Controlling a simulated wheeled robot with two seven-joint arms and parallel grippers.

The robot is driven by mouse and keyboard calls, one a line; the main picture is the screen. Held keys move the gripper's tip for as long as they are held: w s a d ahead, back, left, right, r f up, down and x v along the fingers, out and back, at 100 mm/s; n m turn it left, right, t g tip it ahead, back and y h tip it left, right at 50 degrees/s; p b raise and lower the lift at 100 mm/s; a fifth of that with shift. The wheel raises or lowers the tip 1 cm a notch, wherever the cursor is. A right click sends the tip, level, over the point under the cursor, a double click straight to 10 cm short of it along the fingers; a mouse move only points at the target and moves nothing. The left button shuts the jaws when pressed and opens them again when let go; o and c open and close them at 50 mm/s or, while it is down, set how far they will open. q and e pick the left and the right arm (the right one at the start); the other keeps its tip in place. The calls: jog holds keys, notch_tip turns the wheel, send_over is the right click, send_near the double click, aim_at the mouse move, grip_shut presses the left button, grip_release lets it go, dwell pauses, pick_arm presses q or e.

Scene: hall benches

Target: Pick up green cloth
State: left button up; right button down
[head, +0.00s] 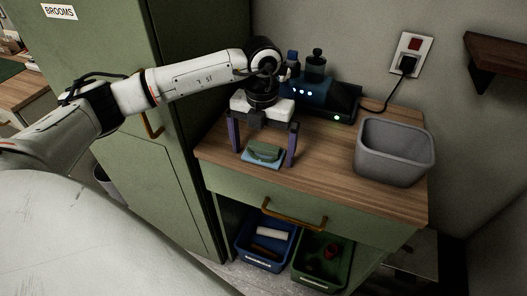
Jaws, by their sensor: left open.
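The green cloth (265,151) lies folded on a light blue folded cloth (263,162) near the front left of the wooden bench top (330,179). My left gripper (262,158) reaches down over the two cloths from above. Its fingers are spread wide, one on each side of the green cloth, with nothing gripped. Whether the fingertips touch the bench top I cannot tell. My right gripper is not in view.
A grey bin (394,153) stands at the right of the bench top. A tall green cabinet (163,177) stands close on the left. Blue (250,255) and green (302,277) crates are below.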

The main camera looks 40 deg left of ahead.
aim_at(262, 148)
pick_arm(q)
jog(key=c, duration=1.1)
notch_tip(262, 148, up, 10)
jog(key=shift+r+b, duration=0.1)
jog(key=shift+b, duration=0.35)
